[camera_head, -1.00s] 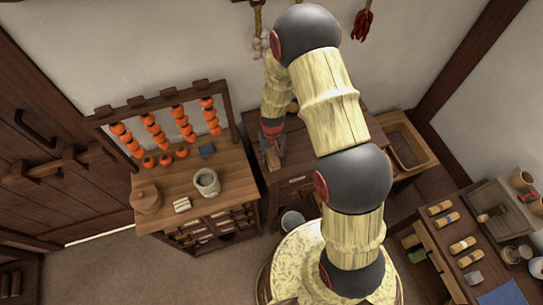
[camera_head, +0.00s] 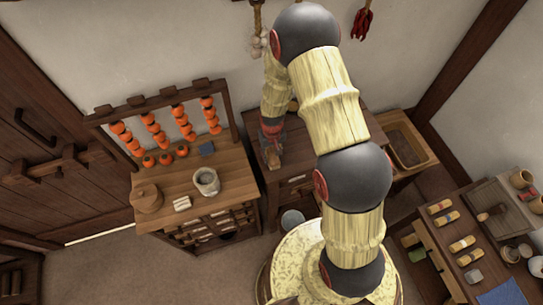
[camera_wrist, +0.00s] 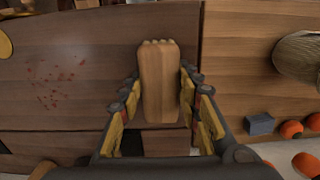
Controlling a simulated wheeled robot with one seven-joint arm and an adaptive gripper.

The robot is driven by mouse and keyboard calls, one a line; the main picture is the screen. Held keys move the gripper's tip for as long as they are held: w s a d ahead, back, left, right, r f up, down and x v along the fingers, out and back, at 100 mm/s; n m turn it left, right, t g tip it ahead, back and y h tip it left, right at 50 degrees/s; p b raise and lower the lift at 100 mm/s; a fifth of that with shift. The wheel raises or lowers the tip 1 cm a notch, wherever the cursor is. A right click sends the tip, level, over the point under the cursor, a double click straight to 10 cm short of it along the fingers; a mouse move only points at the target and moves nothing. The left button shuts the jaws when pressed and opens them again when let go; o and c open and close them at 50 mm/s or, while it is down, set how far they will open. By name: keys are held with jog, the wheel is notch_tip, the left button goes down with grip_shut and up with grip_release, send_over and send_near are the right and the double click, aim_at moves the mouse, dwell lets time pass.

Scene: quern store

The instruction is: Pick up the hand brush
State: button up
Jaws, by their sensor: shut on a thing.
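The hand brush (camera_wrist: 159,82) is a light-brown wooden block with a ridged far end, upright in the middle of the wrist view. My gripper (camera_wrist: 160,95) is shut on it, one yellow-padded finger on each side. In the head view, my gripper (camera_head: 271,138) is over the left part of the middle wooden table, with the brush (camera_head: 273,157) below it. Whether the brush touches the tabletop is hard to tell. Its underside is hidden.
A cabinet (camera_head: 228,191) at left holds a stone-coloured pot (camera_head: 206,181), a lidded wooden jar (camera_head: 147,198) and a rack of hanging orange fruit. A wooden trough (camera_head: 407,148) stands right of the table. Another bench at right carries several small brushes and cups.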

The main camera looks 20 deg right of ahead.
jog(key=shift+c, duration=0.8)
jog(key=shift+r, duration=0.1)
jog(key=shift+w+r, duration=0.1)
jog(key=shift+r, duration=0.4)
jog(key=s+r+b, duration=0.3)
jog(key=s+r, duration=0.8)
jog(key=s, duration=0.3)
jog(key=shift+r, duration=0.4)
jog(key=shift+s, duration=0.1)
jog(key=o, duration=0.6)
jog(key=c, duration=0.3)
jog(key=shift+c, duration=0.6)
